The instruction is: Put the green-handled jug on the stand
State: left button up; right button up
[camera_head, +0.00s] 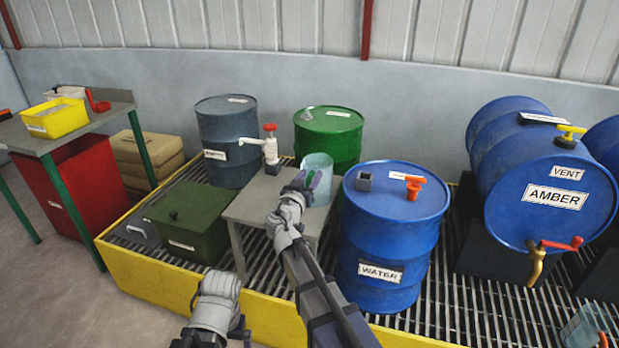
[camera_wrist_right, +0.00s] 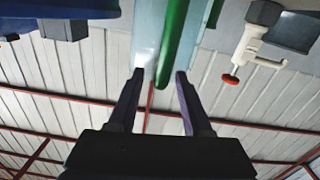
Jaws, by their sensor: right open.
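The clear bluish jug (camera_head: 319,168) stands upright at the right side of the small grey stand (camera_head: 245,207), apparently resting on its top. Its base is partly hidden by my right gripper. My right gripper (camera_head: 305,183) is at the jug's left side, by its handle. In the right wrist view, the green handle (camera_wrist_right: 175,42) runs down between the tips of my open right gripper (camera_wrist_right: 160,78), with the jug wall (camera_wrist_right: 148,35) beside it. The fingers are not closed on the handle.
A white pump with a red knob (camera_head: 269,148) is at the stand's back. A blue WATER drum (camera_head: 385,235) is close on the right, a green drum (camera_head: 330,140) behind, a dark green box (camera_head: 185,222) left. A red-handled jug (camera_head: 583,328) is at lower right.

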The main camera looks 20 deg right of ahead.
jog(key=v, duration=1.2)
